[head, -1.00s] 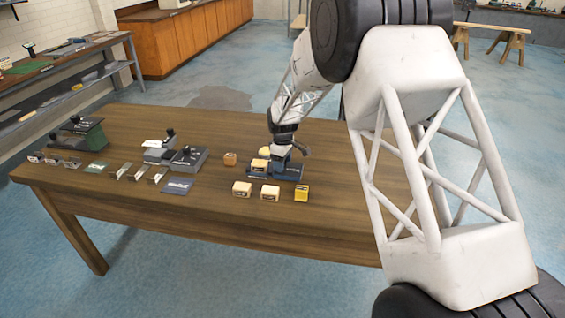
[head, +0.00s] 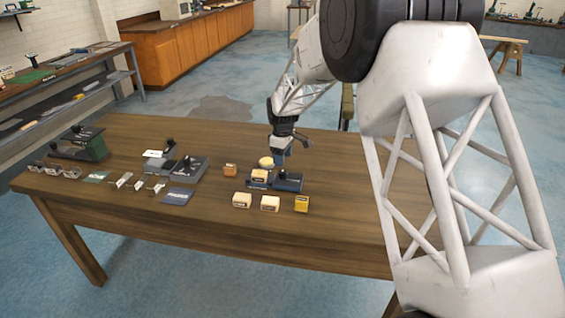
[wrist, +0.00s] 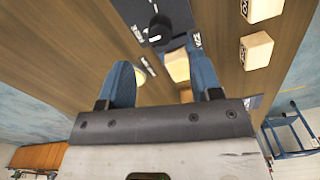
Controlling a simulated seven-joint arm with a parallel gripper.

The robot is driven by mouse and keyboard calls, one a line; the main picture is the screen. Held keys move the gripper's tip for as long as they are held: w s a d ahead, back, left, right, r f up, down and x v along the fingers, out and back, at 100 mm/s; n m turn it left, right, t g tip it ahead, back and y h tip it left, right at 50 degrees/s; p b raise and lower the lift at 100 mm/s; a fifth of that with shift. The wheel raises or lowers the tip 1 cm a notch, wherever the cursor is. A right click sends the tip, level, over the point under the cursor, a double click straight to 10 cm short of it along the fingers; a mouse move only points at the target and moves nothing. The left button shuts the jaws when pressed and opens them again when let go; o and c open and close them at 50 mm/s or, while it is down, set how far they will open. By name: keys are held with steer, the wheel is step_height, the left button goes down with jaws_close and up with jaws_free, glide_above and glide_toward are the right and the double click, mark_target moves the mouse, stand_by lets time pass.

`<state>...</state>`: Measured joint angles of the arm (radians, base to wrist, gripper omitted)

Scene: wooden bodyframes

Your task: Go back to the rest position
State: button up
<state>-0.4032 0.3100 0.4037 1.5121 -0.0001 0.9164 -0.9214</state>
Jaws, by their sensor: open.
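My gripper (head: 281,150) is above the right part of the wooden table (head: 330,235), just over a dark blue fixture (head: 288,182). In the wrist view its two blue fingers (wrist: 163,78) are spread apart with nothing held between them. A pale wooden block (head: 260,175) is at the fixture's left part. A round yellowish piece (head: 266,162) shows just behind that block; whether it touches the fixture I cannot tell. In the wrist view the fixture (wrist: 165,12), with its black knob, is beyond the fingers.
Two pale blocks (head: 241,200) and a yellow block (head: 301,203) stand in front of the fixture, with a brown block (head: 230,169) to its left. Grey fixtures (head: 187,167), a green fixture (head: 80,145) and small plates occupy the table's left half.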

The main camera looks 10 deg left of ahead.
steer(key=shift+r, duration=0.15)
steer(key=shift+s+d+r, duration=0.15)
steer(key=shift+d+r, duration=0.2)
steer(key=s+d+r+m+t, duration=0.1)
steer(key=s+d+r+m, duration=0.6)
steer(key=s+d+r, duration=1.3)
steer(key=s+d+m, duration=0.2)
steer(key=s+d, duration=0.2)
steer(key=s, duration=0.6)
steer(key=s+d+f+m+t, duration=0.1)
steer(key=s+d+m, duration=0.2)
steer(key=s, duration=0.8)
steer(key=s+d+f+m, duration=0.1)
steer(key=s+d+m, duration=0.2)
steer(key=s+d, duration=0.4)
steer(key=s, duration=0.3)
steer(key=shift+s+d+t, duration=0.25)
steer(key=shift+s+t, duration=0.05)
steer(key=shift+s, duration=0.05)
